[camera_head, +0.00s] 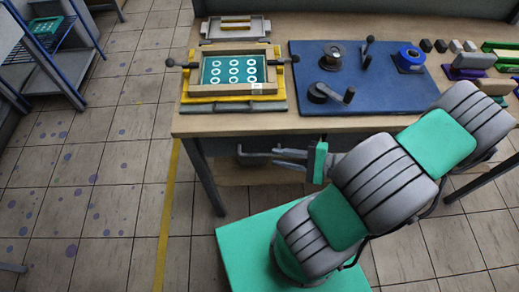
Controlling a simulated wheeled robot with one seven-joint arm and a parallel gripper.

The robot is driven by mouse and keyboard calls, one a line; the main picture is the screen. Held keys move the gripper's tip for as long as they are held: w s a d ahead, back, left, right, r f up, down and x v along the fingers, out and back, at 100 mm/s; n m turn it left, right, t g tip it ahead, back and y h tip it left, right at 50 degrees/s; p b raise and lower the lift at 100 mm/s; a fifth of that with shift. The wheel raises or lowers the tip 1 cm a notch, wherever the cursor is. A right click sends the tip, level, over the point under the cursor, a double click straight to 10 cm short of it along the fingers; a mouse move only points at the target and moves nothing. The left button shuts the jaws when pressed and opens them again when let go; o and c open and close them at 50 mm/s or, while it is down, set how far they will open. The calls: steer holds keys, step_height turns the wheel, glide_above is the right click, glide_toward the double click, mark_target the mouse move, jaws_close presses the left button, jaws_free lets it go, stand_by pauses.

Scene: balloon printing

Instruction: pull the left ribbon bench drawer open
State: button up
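The ribbon bench (300,122) has a wooden top with a dark front below its edge. The left drawer's front (222,147) is mostly in shadow under the top, and it looks closed. A grey bar that looks like its handle (250,155) shows below the edge. My gripper (278,158) is just under the bench's front edge, pointing left, with its fingers close to the right end of that bar. The two fingers look apart. I cannot tell whether they touch the bar. My arm hides the bench front to the right.
On the bench stand a yellow-based printing frame (235,88), a grey tray (236,28), a blue board (375,103) with cranks and a blue tape roll (410,59), and coloured blocks at right. A blue-framed shelf (75,60) stands at left. The tiled floor (95,200) between is free.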

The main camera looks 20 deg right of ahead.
mark_target(261, 154)
steer(key=x, duration=0.6)
steer(key=shift+w+a, duration=0.1)
steer(key=shift+a, duration=0.1)
steer(key=shift+c, duration=0.4)
jaws_close()
stand_by(0.6)
